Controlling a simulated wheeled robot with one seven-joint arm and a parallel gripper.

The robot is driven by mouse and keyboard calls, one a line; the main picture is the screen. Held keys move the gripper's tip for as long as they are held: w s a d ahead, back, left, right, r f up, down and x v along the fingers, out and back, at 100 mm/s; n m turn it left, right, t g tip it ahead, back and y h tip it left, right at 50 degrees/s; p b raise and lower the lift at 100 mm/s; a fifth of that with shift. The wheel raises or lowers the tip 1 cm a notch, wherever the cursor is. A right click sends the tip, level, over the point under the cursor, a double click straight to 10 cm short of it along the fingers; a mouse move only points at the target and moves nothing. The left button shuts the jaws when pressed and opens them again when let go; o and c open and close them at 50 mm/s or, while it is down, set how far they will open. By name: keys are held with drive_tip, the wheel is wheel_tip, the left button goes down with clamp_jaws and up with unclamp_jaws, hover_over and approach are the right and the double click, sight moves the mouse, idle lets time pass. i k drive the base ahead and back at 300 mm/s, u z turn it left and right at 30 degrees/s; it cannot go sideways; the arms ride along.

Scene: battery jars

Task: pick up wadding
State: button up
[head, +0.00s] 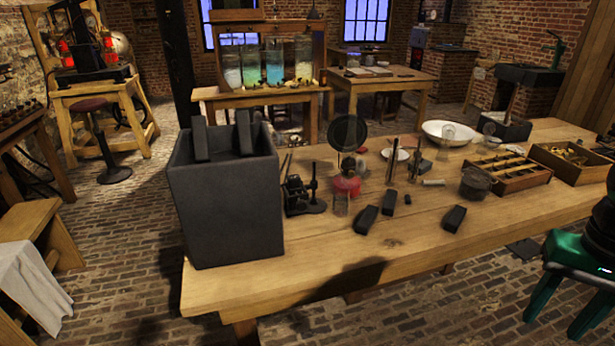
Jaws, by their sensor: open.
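A small pale roll (433,183) lies on the wooden table (300,268), just right of the thin upright rods. It may be the wadding, but it is too small to be sure. My gripper (553,325) is at the lower right edge of the head view, with green fingers spread apart and pointing down. It is open and empty, in front of the table and well apart from the roll. Part of my gripper is cut off by the picture edge.
A large dark jar (225,205) stands at the table's left end. Several dark blocks (453,219) lie near the front. A red-based device with a round dark disc (348,133), a white basin (449,133), a small glass jar (475,184) and wooden trays (508,182) surround the roll.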

sight(360, 164)
drive_tip(key=u, duration=0.3)
drive_tip(key=i, duration=1)
drive_tip(key=u, duration=0.15)
